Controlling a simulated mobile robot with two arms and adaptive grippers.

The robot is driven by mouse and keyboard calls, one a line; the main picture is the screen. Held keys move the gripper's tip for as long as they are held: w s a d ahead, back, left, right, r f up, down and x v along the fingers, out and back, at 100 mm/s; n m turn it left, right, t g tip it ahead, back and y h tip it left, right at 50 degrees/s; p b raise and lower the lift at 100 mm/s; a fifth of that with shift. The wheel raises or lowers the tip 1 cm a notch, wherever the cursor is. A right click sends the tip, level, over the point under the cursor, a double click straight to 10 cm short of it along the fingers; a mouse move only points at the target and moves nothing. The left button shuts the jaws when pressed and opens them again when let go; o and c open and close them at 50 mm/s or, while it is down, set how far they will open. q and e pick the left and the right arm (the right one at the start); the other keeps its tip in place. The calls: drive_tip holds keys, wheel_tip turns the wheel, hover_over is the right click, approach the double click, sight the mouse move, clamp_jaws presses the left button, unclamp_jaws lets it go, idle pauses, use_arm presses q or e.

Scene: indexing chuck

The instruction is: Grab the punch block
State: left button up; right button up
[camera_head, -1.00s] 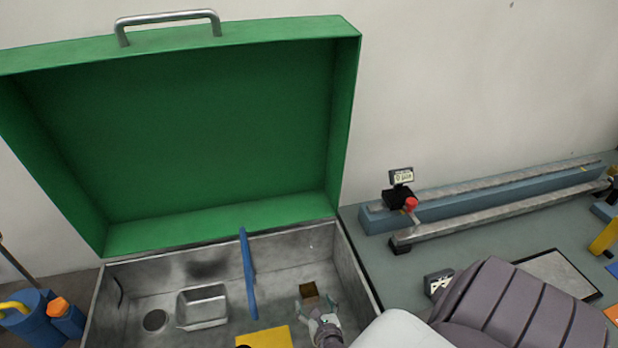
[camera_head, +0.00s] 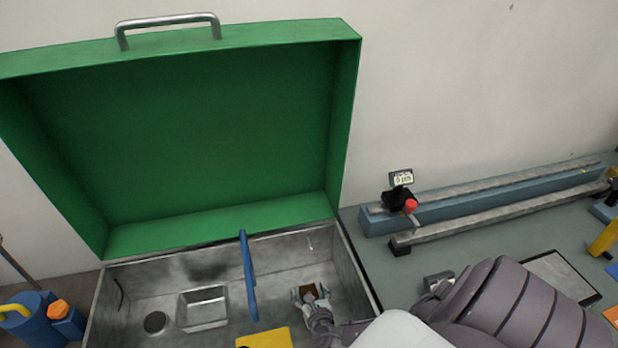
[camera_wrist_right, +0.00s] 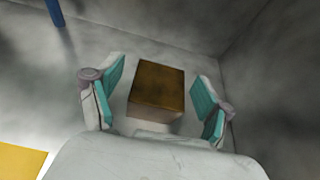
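The punch block looks to be the small brown block (camera_head: 308,292) inside the open metal case, near its right side. In the right wrist view the brown block (camera_wrist_right: 157,88) sits between the two teal-padded fingers. My right gripper (camera_head: 311,296) is open around the block, with a visible gap on both sides; it also shows in the right wrist view (camera_wrist_right: 158,92). Whether the fingertips reach below the block's top is hard to tell. My left gripper is not in view.
The grey case (camera_head: 358,284) has a raised green lid (camera_head: 190,140). Inside are a blue upright bar (camera_head: 248,275), a yellow piece (camera_head: 265,338) and a square metal recess (camera_head: 204,308). Blue canisters (camera_head: 35,320) stand at the left. A rail (camera_head: 480,198) lies on the right bench.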

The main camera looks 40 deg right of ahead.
clamp_jaws()
drive_tip(key=shift+w, duration=0.1)
drive_tip(key=shift+d+r, duration=0.1)
drive_tip(key=shift+r, duration=0.05)
